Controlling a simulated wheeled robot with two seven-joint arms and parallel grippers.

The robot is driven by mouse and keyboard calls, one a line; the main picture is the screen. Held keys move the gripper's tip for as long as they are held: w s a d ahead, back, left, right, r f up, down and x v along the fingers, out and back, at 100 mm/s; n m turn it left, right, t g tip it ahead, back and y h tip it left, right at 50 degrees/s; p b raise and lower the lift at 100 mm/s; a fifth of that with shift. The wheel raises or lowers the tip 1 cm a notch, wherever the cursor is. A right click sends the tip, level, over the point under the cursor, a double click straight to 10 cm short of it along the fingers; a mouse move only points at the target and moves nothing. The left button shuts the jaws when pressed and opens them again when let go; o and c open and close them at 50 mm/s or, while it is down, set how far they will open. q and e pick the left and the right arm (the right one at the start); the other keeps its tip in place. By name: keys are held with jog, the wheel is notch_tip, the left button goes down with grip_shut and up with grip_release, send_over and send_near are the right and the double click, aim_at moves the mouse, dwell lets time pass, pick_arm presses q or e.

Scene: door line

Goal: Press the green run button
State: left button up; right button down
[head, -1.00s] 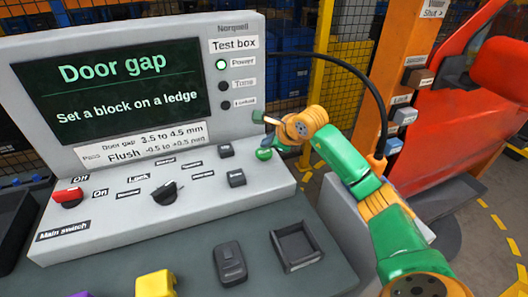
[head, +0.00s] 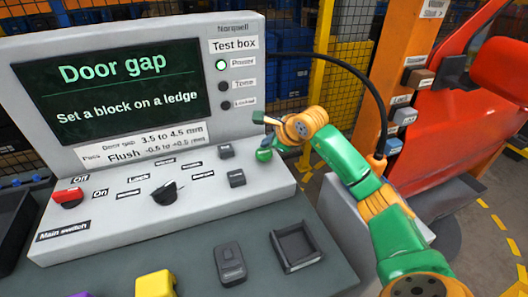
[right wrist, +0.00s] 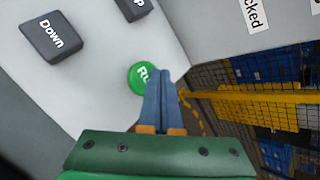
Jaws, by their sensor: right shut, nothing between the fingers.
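The green run button (head: 264,155) is a round knob at the right end of the test box's sloped panel. In the right wrist view the run button (right wrist: 142,77) shows part of its white lettering; my fingers cover the rest. My right gripper (head: 274,146) is at the button in the head view, its fingers together and empty. In the right wrist view the blue fingertips (right wrist: 162,76) overlap the button's right side. I cannot tell whether they touch it. My left gripper is not in view.
The grey test box (head: 120,215) has a screen reading "Door gap, Set a block on a ledge". A red main switch (head: 68,198), a black knob (head: 164,192) and square black buttons (head: 237,178) share the panel. A yellow block (head: 156,284) and an empty black tray (head: 296,248) are in front.

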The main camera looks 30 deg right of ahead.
aim_at(267, 154)
jog(key=shift+f, duration=0.1)
dwell(0.3)
jog(key=shift+f+b, duration=0.3)
jog(key=shift+b, duration=0.05)
jog(key=shift+f+b, duration=0.55)
dwell(0.5)
jog(key=shift+r, duration=0.1)
jog(key=shift+r+p, duration=0.8)
jog(key=shift+r, duration=0.05)
jog(key=shift+r+p, duration=2.05)
jog(key=shift+r, duration=0.45)
